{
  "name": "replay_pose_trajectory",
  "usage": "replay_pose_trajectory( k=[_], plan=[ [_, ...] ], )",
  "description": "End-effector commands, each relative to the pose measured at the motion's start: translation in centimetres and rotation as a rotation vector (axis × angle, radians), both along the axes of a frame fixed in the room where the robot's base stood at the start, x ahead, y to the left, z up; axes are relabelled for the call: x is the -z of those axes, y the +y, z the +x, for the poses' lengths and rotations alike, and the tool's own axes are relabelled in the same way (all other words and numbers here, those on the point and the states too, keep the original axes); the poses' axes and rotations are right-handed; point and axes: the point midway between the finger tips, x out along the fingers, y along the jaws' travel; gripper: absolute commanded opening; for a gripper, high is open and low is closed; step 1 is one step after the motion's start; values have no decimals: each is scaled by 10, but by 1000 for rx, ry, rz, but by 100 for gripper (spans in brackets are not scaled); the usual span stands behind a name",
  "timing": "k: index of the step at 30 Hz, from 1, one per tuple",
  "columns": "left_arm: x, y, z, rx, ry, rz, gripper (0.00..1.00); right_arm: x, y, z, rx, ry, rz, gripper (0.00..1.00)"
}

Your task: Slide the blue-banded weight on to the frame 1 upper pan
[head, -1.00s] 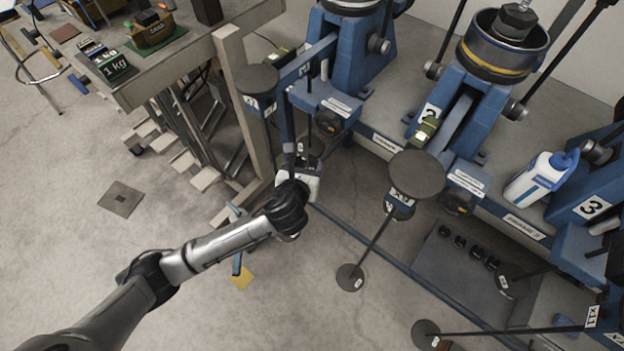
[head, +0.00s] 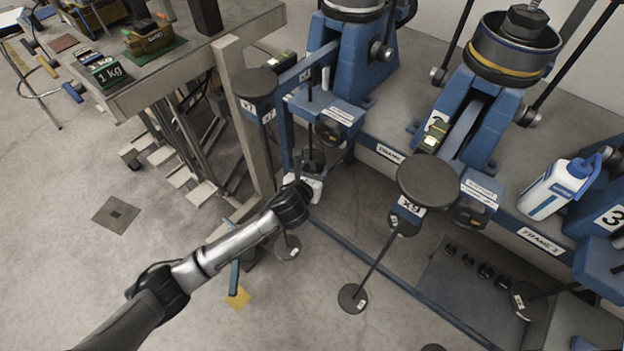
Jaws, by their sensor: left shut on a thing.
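My left gripper (head: 308,181) reaches in from the lower left and is shut beside the blue leftmost frame (head: 350,62). A dark piece (head: 313,161) shows just beyond its fingertips, at the foot of a thin vertical rod; I take it for the weight. No blue band can be made out, and the fingers hide part of it. I cannot tell whether it touches a pan. A dark round upper pan (head: 255,82) stands higher, up and left of the gripper. A lower disc (head: 287,248) hangs below, right of my forearm. My right gripper is not in view.
The middle frame (head: 468,120) has a large pan (head: 428,181) and a low disc (head: 353,297). A white bottle (head: 558,188) stands at the right. A wooden bench (head: 190,62) with a 1 kg box (head: 106,74) is at the upper left.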

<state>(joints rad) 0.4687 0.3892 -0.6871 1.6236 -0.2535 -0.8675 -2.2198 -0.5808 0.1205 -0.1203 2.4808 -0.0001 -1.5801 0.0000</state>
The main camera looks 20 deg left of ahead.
Motion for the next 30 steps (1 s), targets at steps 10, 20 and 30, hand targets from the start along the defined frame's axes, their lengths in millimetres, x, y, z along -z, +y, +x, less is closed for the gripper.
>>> replay_pose_trajectory(
  k=[10, 20, 30],
  plan=[
    [0, 9, 19, -1, -5, 0, 33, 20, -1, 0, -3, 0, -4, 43],
    [-3, 10, 20, 0, -3, 1, 33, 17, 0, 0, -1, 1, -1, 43],
    [-3, 11, 24, 0, -3, 1, 33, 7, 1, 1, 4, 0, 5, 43]
  ],
)
